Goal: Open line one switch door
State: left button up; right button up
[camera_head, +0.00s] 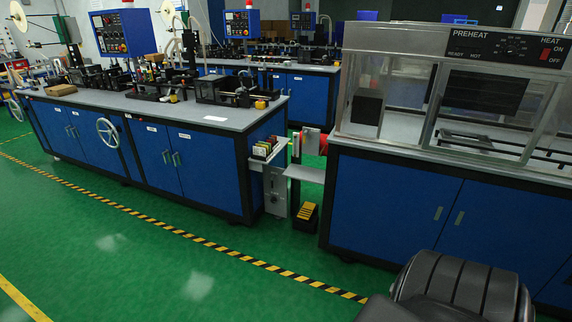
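A long workbench with a grey top (110,100) stands at the left, with blue cabinet doors (195,175) along its front. These doors look shut, with small pale handles and small white labels too small to read. A blue control box (123,32) with a red light stands above this bench. Two more blue control boxes stand behind, one with a red light (242,22) and one smaller (303,21). I cannot tell which door is the line one switch door. Neither of my grippers is in view.
A preheat machine (490,50) with clear panels stands on a blue cabinet (390,205) at right. A small shelf unit (275,180) and a low black bin (306,216) fill the gap between benches. A handwheel (108,132) juts from the left bench. Green floor (110,240) is clear.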

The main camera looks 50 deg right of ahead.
aim_at(206, 163)
jog(key=z, duration=0.55)
jog(key=i, duration=2.1)
jog(key=z, duration=0.55)
jog(key=i, duration=1.6)
jog(key=z, duration=0.7)
